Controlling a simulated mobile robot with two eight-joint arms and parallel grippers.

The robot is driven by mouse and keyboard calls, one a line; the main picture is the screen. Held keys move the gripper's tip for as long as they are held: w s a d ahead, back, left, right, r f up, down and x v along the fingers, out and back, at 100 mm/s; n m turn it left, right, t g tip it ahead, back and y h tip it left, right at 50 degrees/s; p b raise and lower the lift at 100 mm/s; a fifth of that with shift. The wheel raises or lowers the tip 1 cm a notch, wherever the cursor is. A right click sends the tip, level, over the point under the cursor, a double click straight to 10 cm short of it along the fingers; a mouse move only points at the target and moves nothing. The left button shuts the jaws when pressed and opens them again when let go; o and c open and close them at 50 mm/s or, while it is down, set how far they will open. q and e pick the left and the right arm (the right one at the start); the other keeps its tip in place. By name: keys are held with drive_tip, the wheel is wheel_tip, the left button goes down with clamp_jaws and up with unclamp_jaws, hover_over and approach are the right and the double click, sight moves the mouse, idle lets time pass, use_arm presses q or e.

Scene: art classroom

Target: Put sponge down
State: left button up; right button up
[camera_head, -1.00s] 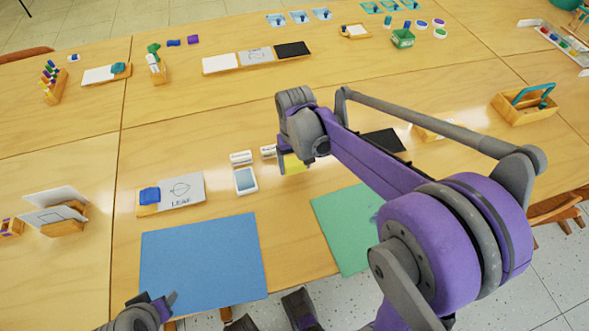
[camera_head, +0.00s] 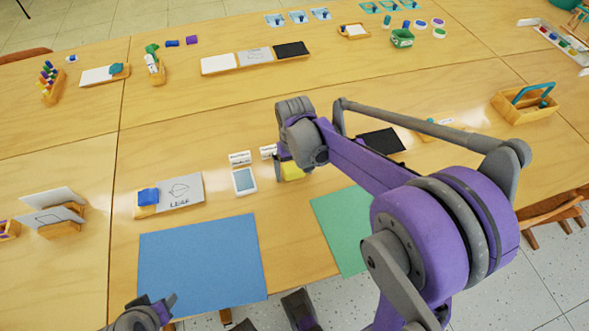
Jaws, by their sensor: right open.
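A yellow sponge (camera_head: 292,171) shows on the table, partly hidden below my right gripper. My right gripper (camera_head: 288,160) is open, pointing down close around or just above the sponge; whether it touches the sponge is hidden by the wrist. My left gripper (camera_head: 165,303) shows only in part at the lower left edge, near the front of the blue mat, away from the sponge. Its jaw opening cannot be made out.
A blue mat (camera_head: 203,260) and a green mat (camera_head: 342,228) lie at the table's front. A small white-framed device (camera_head: 244,182), small label cards (camera_head: 240,158) and a LEAF card (camera_head: 181,192) are left of the sponge. A black panel (camera_head: 381,141) lies to its right.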

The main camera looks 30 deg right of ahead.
sight(294, 171)
use_arm(q)
drive_tip(key=shift+r, duration=0.2)
use_arm(e)
drive_tip(key=shift+r, duration=0.5)
use_arm(q)
wheel_tip(294, 171, up, 2)
drive_tip(key=shift+w+r+p, duration=0.1)
drive_tip(key=shift+p, duration=1.05)
use_arm(e)
wheel_tip(294, 171, up, 11)
drive_tip(key=s+a+f+n+t, duration=0.1)
drive_tip(key=s+a+f, duration=0.1)
drive_tip(key=s, duration=0.3)
drive_tip(key=s+a+f+t, duration=0.2)
drive_tip(key=s, duration=0.4)
drive_tip(key=s+a+f+n+t, duration=0.1)
drive_tip(key=s+a+f+t, duration=0.1)
drive_tip(key=s, duration=0.3)
drive_tip(key=shift+s+a+f+n, duration=0.3)
drive_tip(key=shift+s+a, duration=0.05)
